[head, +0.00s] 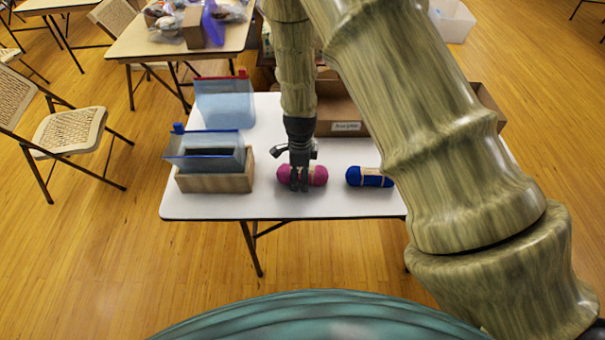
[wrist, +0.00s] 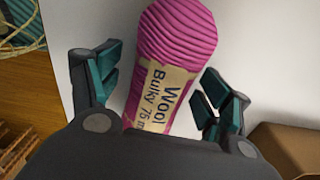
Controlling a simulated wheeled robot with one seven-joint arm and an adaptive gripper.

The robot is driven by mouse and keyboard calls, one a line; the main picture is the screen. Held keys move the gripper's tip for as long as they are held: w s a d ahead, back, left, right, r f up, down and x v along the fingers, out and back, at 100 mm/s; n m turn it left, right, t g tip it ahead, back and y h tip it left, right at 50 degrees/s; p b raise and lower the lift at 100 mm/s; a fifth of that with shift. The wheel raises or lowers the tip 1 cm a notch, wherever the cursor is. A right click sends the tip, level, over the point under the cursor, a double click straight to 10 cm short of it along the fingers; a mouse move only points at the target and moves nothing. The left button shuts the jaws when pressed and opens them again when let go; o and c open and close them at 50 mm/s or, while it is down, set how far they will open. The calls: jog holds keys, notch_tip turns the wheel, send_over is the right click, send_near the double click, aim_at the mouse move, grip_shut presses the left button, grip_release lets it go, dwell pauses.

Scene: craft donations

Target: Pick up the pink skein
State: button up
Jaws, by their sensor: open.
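The pink skein (head: 319,176) lies on the white table (head: 230,206), partly hidden behind my gripper (head: 299,180) in the head view. In the wrist view the pink skein (wrist: 176,38) runs between the two fingers of my gripper (wrist: 158,88). Its paper label reads "Wool Bulky" and faces up. My gripper is open, with one finger on each side of the skein and a visible gap to it on both sides. The skein's near end is hidden by the gripper body.
A blue skein (head: 369,177) lies right of the pink one. A wooden box (head: 214,183) with clear blue pouches stands left. A cardboard box (head: 341,106) stands behind. The table's front edge is close to the pink skein.

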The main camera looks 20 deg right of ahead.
jog(key=c, duration=1.1)
jog(key=shift+r, duration=0.1)
